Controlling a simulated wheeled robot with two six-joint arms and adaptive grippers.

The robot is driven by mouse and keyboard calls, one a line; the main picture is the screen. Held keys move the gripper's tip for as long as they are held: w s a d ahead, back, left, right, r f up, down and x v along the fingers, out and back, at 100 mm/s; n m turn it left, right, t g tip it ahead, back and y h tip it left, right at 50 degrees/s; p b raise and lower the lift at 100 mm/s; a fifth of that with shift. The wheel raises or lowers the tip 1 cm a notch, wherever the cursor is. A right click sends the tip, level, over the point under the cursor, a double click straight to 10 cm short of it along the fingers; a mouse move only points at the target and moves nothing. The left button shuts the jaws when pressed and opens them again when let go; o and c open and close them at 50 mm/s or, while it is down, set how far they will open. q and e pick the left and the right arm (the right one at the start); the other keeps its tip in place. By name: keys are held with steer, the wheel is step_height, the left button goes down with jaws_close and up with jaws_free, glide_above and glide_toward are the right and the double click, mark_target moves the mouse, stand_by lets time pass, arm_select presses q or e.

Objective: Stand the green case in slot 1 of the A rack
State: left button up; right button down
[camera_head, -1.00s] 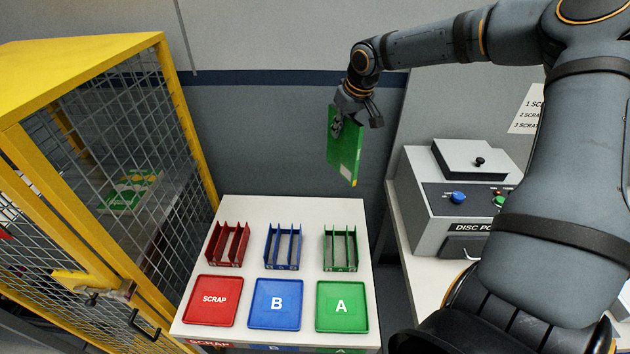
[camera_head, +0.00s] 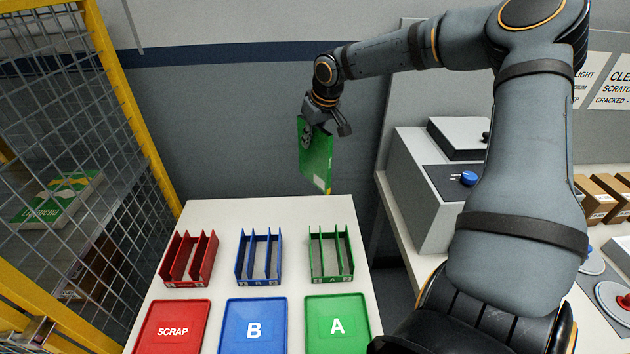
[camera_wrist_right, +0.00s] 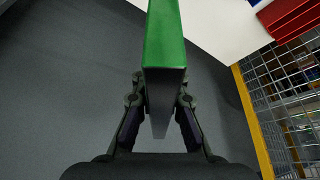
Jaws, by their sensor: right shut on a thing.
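The green case (camera_head: 316,158) hangs upright and slightly tilted from my right gripper (camera_head: 324,116), above the far edge of the white table. In the right wrist view the case (camera_wrist_right: 164,40) sits between the two fingers of the gripper (camera_wrist_right: 160,105), which are shut on it. The green A rack (camera_head: 331,277) stands on the table, below the case and a little to its right in the head view. It has several thin upright dividers, and its slots look empty. Slot numbers are too small to read. My left gripper is not in view.
A blue rack (camera_head: 258,278) and a red rack (camera_head: 188,281) stand left of the green one. SCRAP (camera_head: 172,310), B (camera_head: 253,305) and A (camera_head: 338,303) trays lie in front. A yellow mesh cage (camera_head: 126,110) is at left, a grey machine (camera_head: 430,195) at right.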

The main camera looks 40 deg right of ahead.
steer(key=shift+s+a+f, duration=0.15)
steer(key=shift+f, duration=0.25)
steer(key=shift+s+a+f, duration=0.15)
steer(key=shift+f, duration=0.25)
arm_select(q)
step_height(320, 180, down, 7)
steer(key=b, duration=0.6)
arm_select(e)
steer(key=s+a+f+m+g+h, duration=0.1)
steer(key=s+a+f+m+h, duration=0.1)
steer(key=s+a+f+m, duration=0.4)
steer(key=s+a+f, duration=0.1)
steer(key=s+a, duration=0.1)
steer(key=s, duration=0.2)
steer(key=shift+s+a+f+m, duration=0.15)
steer(key=shift+s+f+m, duration=0.25)
arm_select(q)
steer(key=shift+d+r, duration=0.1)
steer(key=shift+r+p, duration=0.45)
steer(key=shift+p, duration=0.1)
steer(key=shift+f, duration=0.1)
arm_select(e)
steer(key=shift+f, duration=0.1)
